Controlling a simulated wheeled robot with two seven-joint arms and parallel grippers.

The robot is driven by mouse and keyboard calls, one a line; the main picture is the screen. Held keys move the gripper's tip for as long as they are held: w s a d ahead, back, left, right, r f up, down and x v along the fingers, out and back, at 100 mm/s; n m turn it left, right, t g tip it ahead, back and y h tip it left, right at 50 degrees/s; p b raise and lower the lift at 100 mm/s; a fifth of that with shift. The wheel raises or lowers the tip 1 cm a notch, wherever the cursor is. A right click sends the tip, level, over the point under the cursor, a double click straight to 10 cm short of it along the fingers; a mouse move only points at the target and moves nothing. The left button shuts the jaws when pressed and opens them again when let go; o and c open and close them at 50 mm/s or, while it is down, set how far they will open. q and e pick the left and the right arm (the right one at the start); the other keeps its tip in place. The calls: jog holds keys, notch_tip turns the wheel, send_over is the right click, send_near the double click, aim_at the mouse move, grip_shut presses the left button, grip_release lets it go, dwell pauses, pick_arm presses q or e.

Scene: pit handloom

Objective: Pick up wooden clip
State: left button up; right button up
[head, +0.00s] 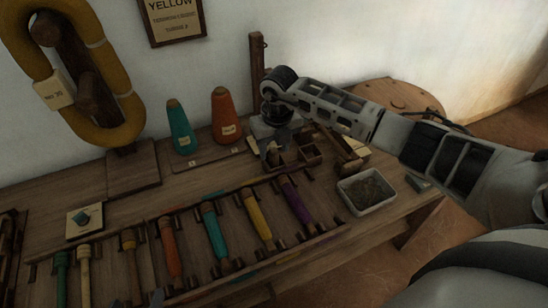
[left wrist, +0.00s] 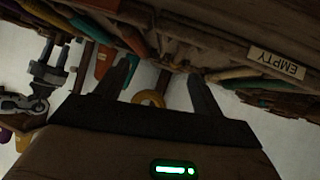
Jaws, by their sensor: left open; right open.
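No wooden clip can be picked out with certainty; small wooden pieces lie in and around a dark compartment box (head: 308,157) at the back right of the bench. My right gripper (head: 273,150) reaches down over the left side of this box; its fingertips are small and dark here, and I cannot tell whether they touch anything. My left gripper (left wrist: 163,88) shows two dark fingers spread apart in the left wrist view, with nothing clearly between them. In the head view, only grey tips at the bottom edge (head: 138,301) seem to belong to it.
A rack of coloured bobbins (head: 215,235) fills the front of the bench (head: 190,185). A teal cone (head: 181,128) and an orange cone (head: 225,115) stand behind. A pale tray (head: 367,191) sits at right. A yellow skein (head: 125,110) hangs left. An EMPTY label (left wrist: 277,63) shows in the wrist view.

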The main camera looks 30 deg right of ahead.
notch_tip(320, 180, down, 2)
jog(key=shift+w+f, duration=0.15)
jog(key=shift+f, duration=0.1)
grip_shut()
jog(key=shift+r, duration=0.55)
notch_tip(320, 180, up, 2)
jog(key=shift+r, duration=0.25)
jog(key=s+a+r, duration=0.9)
jog(key=s, duration=0.1)
jog(key=shift+s+r, duration=0.25)
jog(key=shift+s, duration=0.1)
